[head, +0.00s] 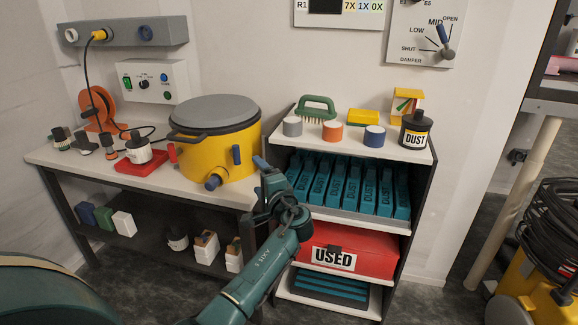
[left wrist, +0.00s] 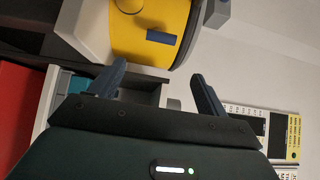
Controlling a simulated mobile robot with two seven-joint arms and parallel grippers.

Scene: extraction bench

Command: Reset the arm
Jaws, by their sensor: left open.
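My left arm reaches up from the bottom of the head view. Its gripper (head: 264,170) hangs in front of the gap between the left bench and the shelf unit, just right of the yellow drum. In the left wrist view the two dark fingers of my left gripper (left wrist: 160,78) are spread apart with nothing between them. The yellow drum (head: 215,150) with a grey lid stands on the left bench; its yellow body (left wrist: 140,35) also shows beyond the fingers in the left wrist view. My right gripper is in neither view.
The left bench (head: 75,160) holds an orange reel (head: 97,108) and a red tray (head: 140,165). The shelf unit (head: 400,225) on the right holds teal DUST packs (head: 337,185) and a red USED bin (head: 345,250). A black DUST jar (head: 415,130) stands on top.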

